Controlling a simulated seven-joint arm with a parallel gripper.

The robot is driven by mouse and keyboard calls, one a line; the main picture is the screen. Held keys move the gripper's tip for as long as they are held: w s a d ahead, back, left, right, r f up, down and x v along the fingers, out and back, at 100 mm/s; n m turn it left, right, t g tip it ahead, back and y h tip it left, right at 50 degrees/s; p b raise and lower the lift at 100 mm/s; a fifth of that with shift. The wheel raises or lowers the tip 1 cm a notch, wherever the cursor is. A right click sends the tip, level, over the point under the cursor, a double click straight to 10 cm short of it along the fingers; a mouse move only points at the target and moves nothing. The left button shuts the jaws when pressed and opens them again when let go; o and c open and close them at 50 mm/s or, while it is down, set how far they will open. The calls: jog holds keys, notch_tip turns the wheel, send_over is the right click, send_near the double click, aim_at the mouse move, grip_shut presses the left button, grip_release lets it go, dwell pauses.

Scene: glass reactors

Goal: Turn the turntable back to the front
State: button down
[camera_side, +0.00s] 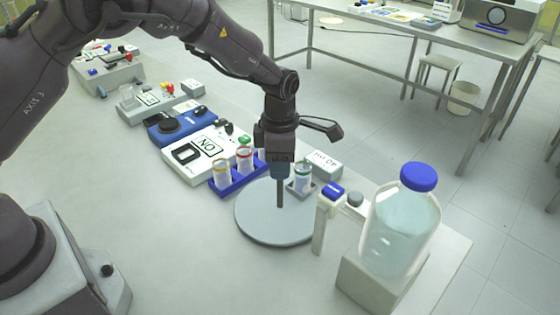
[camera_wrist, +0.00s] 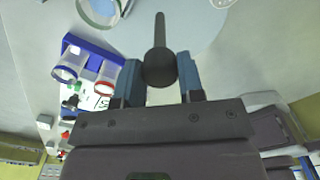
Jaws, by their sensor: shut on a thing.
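The turntable is a flat pale grey-blue disc (camera_side: 262,228) on the bench, and part of it shows at the top of the wrist view (camera_wrist: 198,38). A dark upright handle (camera_side: 280,194) stands on it; in the wrist view it is a thin rod with a rounded knob (camera_wrist: 158,66). My gripper (camera_side: 280,171) points down over the disc, its blue fingers (camera_wrist: 160,74) shut on the handle's knob.
A blue-white post (camera_side: 322,220) and a large blue-capped bottle (camera_side: 400,235) stand to the right. The bench in front is clear.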

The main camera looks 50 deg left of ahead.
jog(key=shift+r, duration=0.1)
jog(key=c, duration=0.7)
grip_release()
jog(key=shift+c, duration=0.2)
notch_tip(320, 180, up, 13)
